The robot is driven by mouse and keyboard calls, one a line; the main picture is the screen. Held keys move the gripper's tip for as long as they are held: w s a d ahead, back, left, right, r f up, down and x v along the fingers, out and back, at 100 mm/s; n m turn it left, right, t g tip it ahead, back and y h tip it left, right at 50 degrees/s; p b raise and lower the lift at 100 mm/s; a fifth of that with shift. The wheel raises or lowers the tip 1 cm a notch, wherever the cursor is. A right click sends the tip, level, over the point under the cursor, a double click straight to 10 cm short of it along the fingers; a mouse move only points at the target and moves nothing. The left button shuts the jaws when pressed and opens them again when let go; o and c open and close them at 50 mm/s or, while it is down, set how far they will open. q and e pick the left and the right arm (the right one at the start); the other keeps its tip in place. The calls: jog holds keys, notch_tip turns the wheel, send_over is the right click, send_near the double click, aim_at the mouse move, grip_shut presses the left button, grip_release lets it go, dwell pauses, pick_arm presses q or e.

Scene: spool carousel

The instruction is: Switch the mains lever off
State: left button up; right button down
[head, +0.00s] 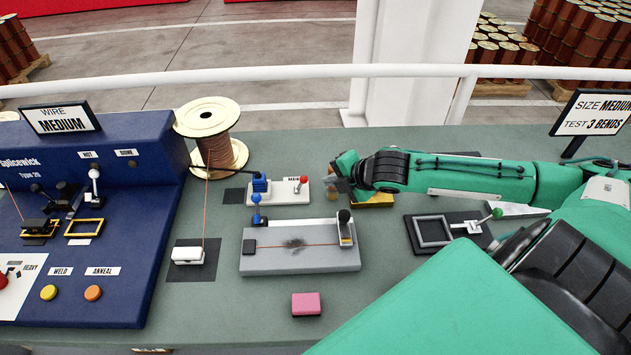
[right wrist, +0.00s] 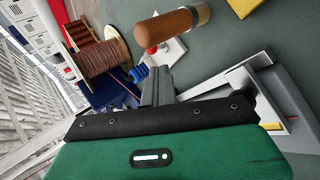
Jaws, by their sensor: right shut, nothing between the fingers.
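No lever has a readable mains label. On the blue splicing machine (head: 130,215), a lever with a white ball knob (head: 95,173) stands roughly upright at the left, far from my right gripper. My right gripper (head: 338,172) is shut and empty over the bench's middle, beside the white block with a red knob (head: 303,184). In the right wrist view its fingers (right wrist: 157,84) are together, near a wooden handle (right wrist: 168,28). My left gripper is out of view.
A grey fixture (head: 300,262) and a pink block (head: 306,303) lie in front of my right gripper. A black frame with a green knob (head: 433,232) lies right. A white rail (head: 300,73) runs behind.

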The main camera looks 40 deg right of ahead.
aim_at(300, 184)
jog(key=shift+p+x, duration=0.85)
jog(key=shift+x, duration=2.85)
jog(key=shift+r, duration=0.1)
jog(key=shift+w+r+p, duration=0.1)
jog(key=shift+w+p, duration=0.05)
jog(key=shift+p, duration=0.15)
jog(key=shift+a+r+g+h, duration=0.1)
jog(key=shift+a+g+h, duration=0.1)
jog(key=shift+g+h, duration=0.1)
